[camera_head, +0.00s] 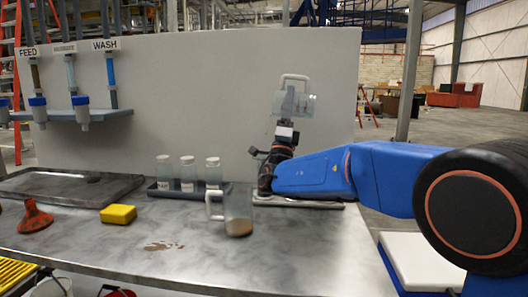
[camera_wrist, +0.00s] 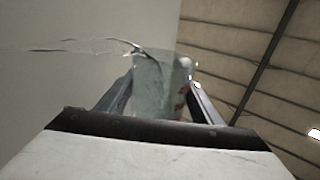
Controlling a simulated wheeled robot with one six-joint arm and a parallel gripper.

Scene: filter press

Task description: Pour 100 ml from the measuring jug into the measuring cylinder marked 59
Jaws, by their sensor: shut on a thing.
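My gripper (camera_head: 289,98) is raised in front of the white panel and shut on a clear handled vessel (camera_head: 306,105), which looks like a jug. The vessel lies on its side in the air, its handle at the top; I see no liquid in it. In the wrist view this clear vessel (camera_wrist: 158,88) sits between both fingers, with some red marks on its right side. Another clear jug (camera_head: 239,205) stands upright on the bench, its handle to the left and brown liquid at its bottom. I cannot make out a cylinder marked 59.
Several capped, labelled bottles (camera_head: 188,172) stand in a dark rack (camera_head: 160,191); their labels are unreadable. A brown spill (camera_head: 163,246) marks the bench. The front right bench is clear.

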